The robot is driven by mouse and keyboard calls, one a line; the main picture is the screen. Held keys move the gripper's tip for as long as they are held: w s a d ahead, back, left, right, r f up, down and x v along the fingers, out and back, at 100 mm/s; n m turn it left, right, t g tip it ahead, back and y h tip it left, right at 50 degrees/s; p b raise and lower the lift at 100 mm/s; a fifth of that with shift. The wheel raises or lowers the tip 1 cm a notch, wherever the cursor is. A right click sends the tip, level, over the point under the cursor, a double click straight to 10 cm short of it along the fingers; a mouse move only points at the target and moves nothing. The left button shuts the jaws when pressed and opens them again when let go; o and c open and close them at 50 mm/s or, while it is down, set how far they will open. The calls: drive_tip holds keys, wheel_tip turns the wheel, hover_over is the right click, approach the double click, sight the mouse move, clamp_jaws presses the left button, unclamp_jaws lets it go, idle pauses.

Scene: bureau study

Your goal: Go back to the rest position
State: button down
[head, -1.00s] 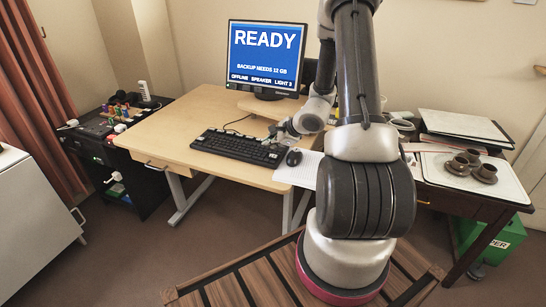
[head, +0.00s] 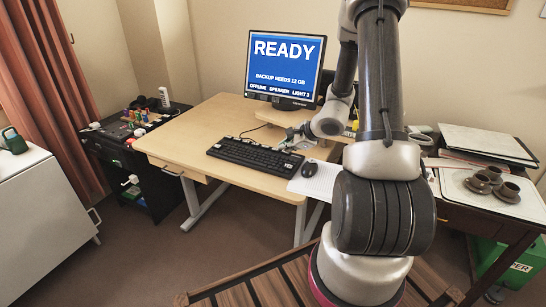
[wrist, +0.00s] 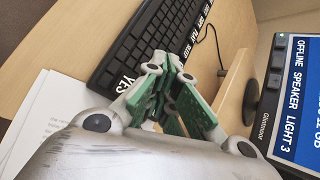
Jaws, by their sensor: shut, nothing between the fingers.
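My gripper (head: 292,142) is over the desk, near the right end of the black keyboard (head: 255,157). In the wrist view my gripper (wrist: 172,72) shows its green-padded fingers closed together with nothing held. The keyboard (wrist: 155,40) lies beyond the fingertips there. I cannot tell from these views exactly how high the fingers are above the desk. My arm rises in front of the desk and hides part of its right side.
The monitor (head: 284,66) reading READY stands at the back of the wooden desk (head: 200,125). A black mouse (head: 309,169) and white paper (head: 322,182) lie at the front right. A tray (head: 460,196) with brown cups is on the right table. A green watering can (head: 13,140) stands on the left cabinet.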

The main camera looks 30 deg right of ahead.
drive_tip(key=s+a+r+n+g+y, duration=0.1)
drive_tip(key=s+a+r+n+g, duration=0.1)
drive_tip(key=s+r+n, duration=0.3)
drive_tip(key=s+a+r+n+g+y, duration=0.1)
drive_tip(key=s+a+n+g, duration=0.15)
drive_tip(key=s, duration=0.45)
drive_tip(key=s+a+r+n+g+y, duration=0.1)
drive_tip(key=s+a+r+n+g, duration=0.1)
drive_tip(key=s+a+n, duration=0.3)
drive_tip(key=s+d+r+n+t+h, duration=0.1)
drive_tip(key=s+r+n+h, duration=0.2)
drive_tip(key=r, duration=0.6)
drive_tip(key=s+d+r+n+t+h, duration=0.1)
drive_tip(key=s+d+r+n+h, duration=0.1)
drive_tip(key=s+r+n, duration=0.5)
drive_tip(key=s+r+h, duration=0.1)
drive_tip(key=s+r, duration=0.2)
drive_tip(key=shift+s+d+r, duration=0.15)
drive_tip(key=shift+s+r, duration=0.1)
drive_tip(key=shift+n, duration=0.25)
